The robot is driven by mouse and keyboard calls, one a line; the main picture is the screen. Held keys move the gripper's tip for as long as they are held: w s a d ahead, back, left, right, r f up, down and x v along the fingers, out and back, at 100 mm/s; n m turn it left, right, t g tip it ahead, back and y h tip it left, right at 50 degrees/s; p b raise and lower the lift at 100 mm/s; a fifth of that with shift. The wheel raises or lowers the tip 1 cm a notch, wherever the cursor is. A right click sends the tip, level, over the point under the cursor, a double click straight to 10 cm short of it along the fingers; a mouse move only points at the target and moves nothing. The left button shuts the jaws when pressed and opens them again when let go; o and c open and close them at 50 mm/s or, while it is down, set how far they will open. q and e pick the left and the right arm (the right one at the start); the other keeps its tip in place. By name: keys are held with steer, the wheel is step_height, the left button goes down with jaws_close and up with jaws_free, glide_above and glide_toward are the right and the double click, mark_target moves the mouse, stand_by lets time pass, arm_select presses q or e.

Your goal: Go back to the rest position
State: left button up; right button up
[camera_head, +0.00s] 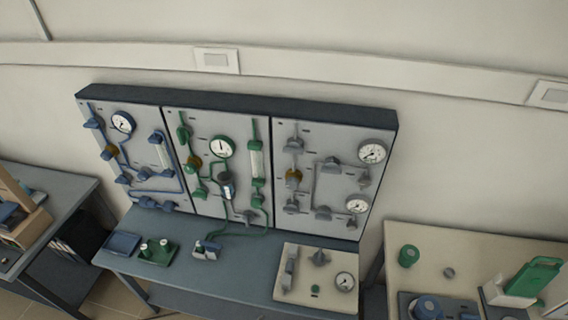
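Neither of my grippers shows in the head view, so their pose and fingers are hidden from me. A wide panel (310,222) with three sections stands upright at the back of a blue-grey table (190,289). Its left section carries blue piping and a round gauge (122,123). Its middle section carries green piping and a gauge (221,147). Its right section carries grey fittings and two gauges, one above the other (372,152).
A light board with a gauge (345,281) lies at the table's right front. A green tray (158,253) and a blue tray (122,243) sit at left. A beige table (450,240) with a green-topped device (535,276) stands right; another table (60,182) stands left.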

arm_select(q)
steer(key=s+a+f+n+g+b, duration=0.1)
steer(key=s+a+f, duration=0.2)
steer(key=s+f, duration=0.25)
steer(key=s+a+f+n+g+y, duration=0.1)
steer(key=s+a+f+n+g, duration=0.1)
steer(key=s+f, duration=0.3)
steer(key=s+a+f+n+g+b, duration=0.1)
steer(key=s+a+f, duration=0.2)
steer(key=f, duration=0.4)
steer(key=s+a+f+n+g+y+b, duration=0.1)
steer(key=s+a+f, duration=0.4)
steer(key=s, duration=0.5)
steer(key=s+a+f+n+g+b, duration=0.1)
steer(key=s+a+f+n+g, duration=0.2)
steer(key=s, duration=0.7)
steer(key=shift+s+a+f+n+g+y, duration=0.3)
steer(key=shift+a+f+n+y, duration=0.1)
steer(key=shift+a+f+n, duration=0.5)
